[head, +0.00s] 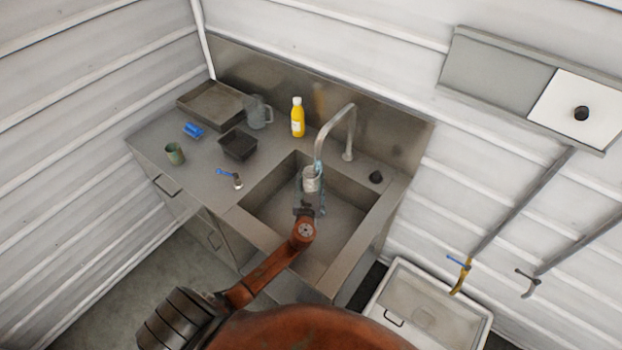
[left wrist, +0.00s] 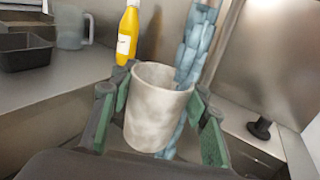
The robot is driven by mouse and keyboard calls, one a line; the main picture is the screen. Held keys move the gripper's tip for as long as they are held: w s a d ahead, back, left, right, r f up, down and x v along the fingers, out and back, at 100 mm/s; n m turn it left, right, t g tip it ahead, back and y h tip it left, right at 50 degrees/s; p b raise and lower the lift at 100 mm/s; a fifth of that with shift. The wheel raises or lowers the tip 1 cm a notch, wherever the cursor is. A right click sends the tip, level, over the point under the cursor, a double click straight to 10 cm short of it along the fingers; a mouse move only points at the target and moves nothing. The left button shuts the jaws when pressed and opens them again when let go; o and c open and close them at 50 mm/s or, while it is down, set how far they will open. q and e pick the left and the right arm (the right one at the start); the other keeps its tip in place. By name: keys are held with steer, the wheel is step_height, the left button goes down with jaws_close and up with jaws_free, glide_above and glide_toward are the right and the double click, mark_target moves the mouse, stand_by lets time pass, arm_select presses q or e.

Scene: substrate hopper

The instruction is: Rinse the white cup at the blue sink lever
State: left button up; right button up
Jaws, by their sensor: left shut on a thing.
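The white cup (head: 311,181) is upright over the sink basin (head: 345,247), below the spout of the curved tap (head: 335,128). My left gripper (head: 309,203) is shut on it; in the left wrist view the green-padded fingers (left wrist: 163,113) press either side of the cup (left wrist: 158,100). A bluish water stream (left wrist: 197,45) falls just behind and right of the cup and shows again below it. I cannot tell whether any water enters the cup. The blue lever (head: 227,174) stands on the counter left of the basin. My right gripper is not in view.
On the counter are a yellow bottle (head: 297,119), a clear jug (head: 259,112), a black tub (head: 238,145), a metal tray (head: 212,96), a blue item (head: 193,130) and a green cup (head: 174,154). A black knob (head: 376,177) sits right of the tap. A white basin (head: 447,325) stands lower right.

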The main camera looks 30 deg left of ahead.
mark_target(309, 182)
arm_select(q)
steer(key=shift+d, duration=0.1)
steer(key=shift+w+d, duration=0.2)
steer(key=shift+d, duration=0.25)
steer(key=shift+a, duration=0.2)
steer(key=shift+s+a, duration=0.25)
steer(key=shift+a, duration=0.15)
steer(key=shift+p+v, duration=0.5)
steer(key=shift+v, duration=0.8)
steer(key=shift+p+v, duration=0.35)
steer(key=shift+v, duration=1.2)
steer(key=shift+a+v, duration=0.2)
steer(key=shift+v, duration=0.95)
steer(key=shift+s, duration=0.1)
